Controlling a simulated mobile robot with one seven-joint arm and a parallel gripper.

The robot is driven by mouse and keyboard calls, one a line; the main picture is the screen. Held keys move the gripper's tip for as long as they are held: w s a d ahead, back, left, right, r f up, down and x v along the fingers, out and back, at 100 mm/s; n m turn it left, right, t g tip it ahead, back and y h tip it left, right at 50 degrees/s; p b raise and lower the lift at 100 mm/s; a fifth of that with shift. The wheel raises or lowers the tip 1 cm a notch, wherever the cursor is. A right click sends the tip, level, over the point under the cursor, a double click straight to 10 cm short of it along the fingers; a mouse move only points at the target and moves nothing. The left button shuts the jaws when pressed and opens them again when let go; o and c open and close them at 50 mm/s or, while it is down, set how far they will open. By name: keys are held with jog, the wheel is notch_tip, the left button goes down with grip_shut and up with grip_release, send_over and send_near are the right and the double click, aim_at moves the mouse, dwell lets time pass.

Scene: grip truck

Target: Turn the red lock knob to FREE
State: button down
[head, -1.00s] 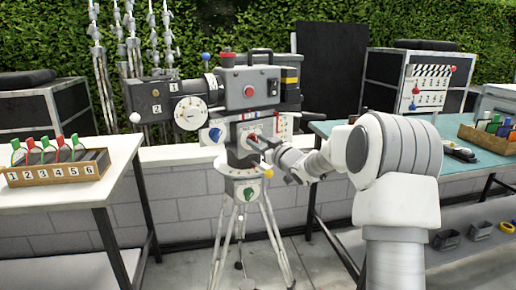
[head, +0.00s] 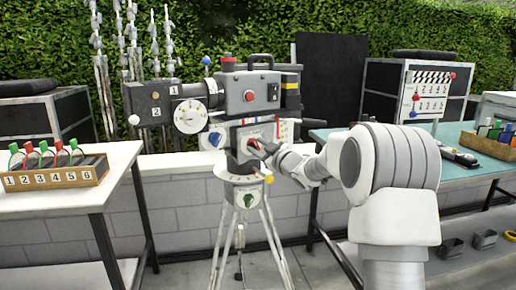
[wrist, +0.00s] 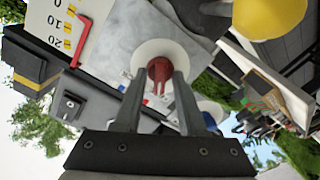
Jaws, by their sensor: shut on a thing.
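A grey film camera (head: 245,92) stands on a tripod (head: 243,222) in the head view. The red lock knob (wrist: 158,70) sits on a white round disc (wrist: 178,52) on the head's grey side plate, seen in the wrist view. My gripper (wrist: 160,82) has one finger on each side of the knob and is shut on it. In the head view my gripper (head: 256,147) is at the panel below the camera and hides most of the knob. I cannot read any lock or free marking around it.
A blue knob (head: 215,138) is left of the panel. A yellow knob (wrist: 268,15) and a red lever beside a numbered scale (wrist: 75,30) are near my gripper. A white table (head: 120,165) stands left, a teal table (head: 455,185) right.

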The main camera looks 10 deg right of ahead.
jog(key=c, duration=0.8)
grip_release()
jog(key=shift+c, duration=0.2)
jog(key=shift+s, duration=0.1)
jog(key=p+v, duration=0.3)
jog(key=v, duration=1.4)
jog(key=shift+s, duration=0.15)
jog(key=shift+d+r, duration=0.1)
